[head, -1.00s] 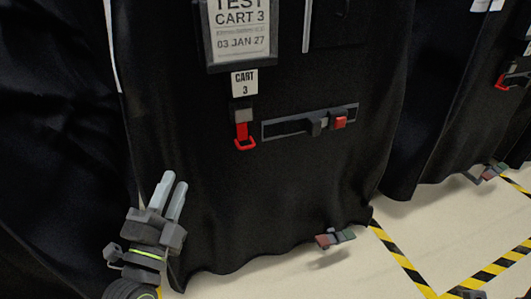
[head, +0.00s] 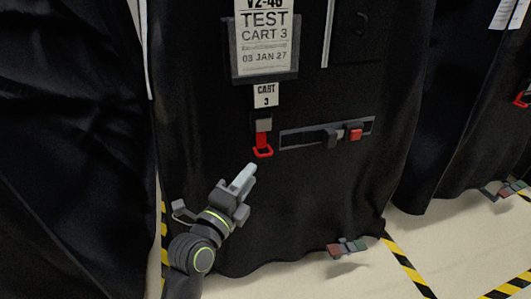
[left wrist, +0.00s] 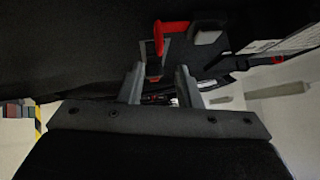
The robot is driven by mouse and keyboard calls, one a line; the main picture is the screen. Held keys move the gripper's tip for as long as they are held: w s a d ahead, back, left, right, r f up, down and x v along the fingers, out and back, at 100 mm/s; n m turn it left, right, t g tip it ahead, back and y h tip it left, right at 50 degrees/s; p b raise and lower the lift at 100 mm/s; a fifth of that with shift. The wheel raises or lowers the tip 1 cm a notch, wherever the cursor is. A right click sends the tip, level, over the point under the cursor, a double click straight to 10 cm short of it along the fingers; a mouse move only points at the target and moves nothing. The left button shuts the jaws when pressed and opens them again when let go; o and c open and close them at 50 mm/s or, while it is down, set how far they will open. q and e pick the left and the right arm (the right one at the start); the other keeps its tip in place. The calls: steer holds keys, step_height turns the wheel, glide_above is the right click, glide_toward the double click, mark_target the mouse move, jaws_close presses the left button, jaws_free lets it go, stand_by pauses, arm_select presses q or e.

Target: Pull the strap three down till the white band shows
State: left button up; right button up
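Strap three hangs on the black cover under the small "CART 3" label (head: 265,95). It has a grey buckle (head: 263,122) and a red strap end with a loop (head: 262,150). My left gripper (head: 246,177) is just below and left of the loop, apart from it and empty. In the left wrist view my left gripper (left wrist: 160,84) has its two fingers spread. A red part (left wrist: 173,28) shows beyond them; it looks like the strap's loop, but I cannot be sure. My right gripper is not in view.
A "TEST CART 3" sheet (head: 264,40) is above. Another covered cart (head: 455,110) stands right.

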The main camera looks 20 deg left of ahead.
mark_target(265, 156)
arm_select(q)
steer(key=x, duration=0.8)
steer(key=shift+w, duration=0.25)
jaws_close()
